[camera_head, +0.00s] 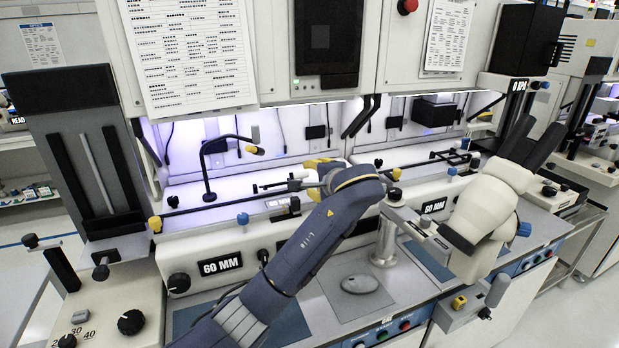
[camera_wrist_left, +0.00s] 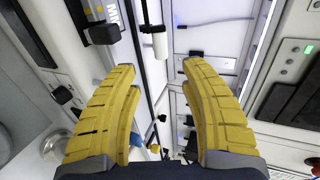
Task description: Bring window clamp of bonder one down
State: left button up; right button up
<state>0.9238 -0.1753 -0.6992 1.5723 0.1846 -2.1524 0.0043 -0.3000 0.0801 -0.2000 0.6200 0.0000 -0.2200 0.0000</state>
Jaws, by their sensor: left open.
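My left gripper (camera_head: 314,170) reaches over the work area of the left bonder, behind its front panel marked 60 MM (camera_head: 220,265). In the left wrist view its two yellow fingers (camera_wrist_left: 157,70) are spread wide, with nothing between the tips. A lever with a white cylindrical handle (camera_wrist_left: 160,44) hangs beyond the gap, apart from the fingers. The clamp itself is mostly hidden by my arm. My right gripper is not in view.
A black gooseneck lamp (camera_head: 208,170) stands left of the handle. A white microscope (camera_head: 485,215) stands to the right, and a grey mouse (camera_head: 360,283) lies on the front worktop. Knobs line the left bonder's front rail. A dark magazine unit (camera_head: 90,150) stands at the left.

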pick_arm(q)
jog(key=shift+s+d+r, duration=0.2)
jog(key=shift+s+r, duration=0.05)
jog(key=shift+s, duration=0.35)
jog(key=shift+c, duration=0.5)
